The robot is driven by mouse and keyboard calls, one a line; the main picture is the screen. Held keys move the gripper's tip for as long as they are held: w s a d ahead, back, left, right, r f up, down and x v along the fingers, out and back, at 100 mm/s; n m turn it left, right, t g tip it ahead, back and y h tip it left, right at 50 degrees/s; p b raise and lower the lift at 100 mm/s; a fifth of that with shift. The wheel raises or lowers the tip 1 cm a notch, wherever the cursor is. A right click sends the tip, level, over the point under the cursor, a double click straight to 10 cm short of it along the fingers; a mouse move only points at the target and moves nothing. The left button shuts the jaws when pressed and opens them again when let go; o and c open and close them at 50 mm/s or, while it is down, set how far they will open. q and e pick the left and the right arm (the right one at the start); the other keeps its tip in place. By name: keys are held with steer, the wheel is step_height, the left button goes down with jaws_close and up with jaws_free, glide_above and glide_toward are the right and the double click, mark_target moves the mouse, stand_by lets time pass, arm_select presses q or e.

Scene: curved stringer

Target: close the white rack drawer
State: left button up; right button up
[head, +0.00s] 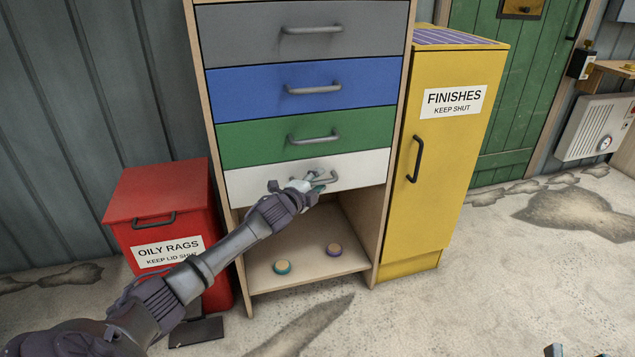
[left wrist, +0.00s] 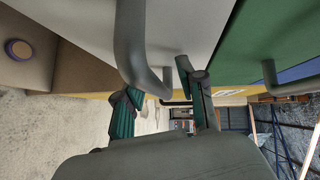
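The white drawer (head: 260,182) is the lowest drawer of the wooden rack, with a grey bar handle (head: 330,179). Its front looks about level with the green drawer above; I cannot tell whether a small gap is left. My left gripper (head: 312,181) is at this handle and hides its left part. In the left wrist view, the two fingers of my left gripper (left wrist: 163,100) stand apart, with the handle (left wrist: 132,45) close in front of and between them. The white front (left wrist: 185,25) fills the top there. My right gripper (head: 577,353) shows only two separated fingertips at the bottom edge.
Grey (head: 245,35), blue (head: 245,92) and green (head: 250,143) drawers sit above. A red bin (head: 165,190) stands left, a yellow cabinet (head: 445,170) right. The front right floor is clear.

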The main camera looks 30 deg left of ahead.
arm_select(q)
steer(key=s+r, duration=0.1)
steer(key=s, duration=1.1)
steer(key=shift+d+r, duration=0.35)
steer(key=shift+d, duration=0.1)
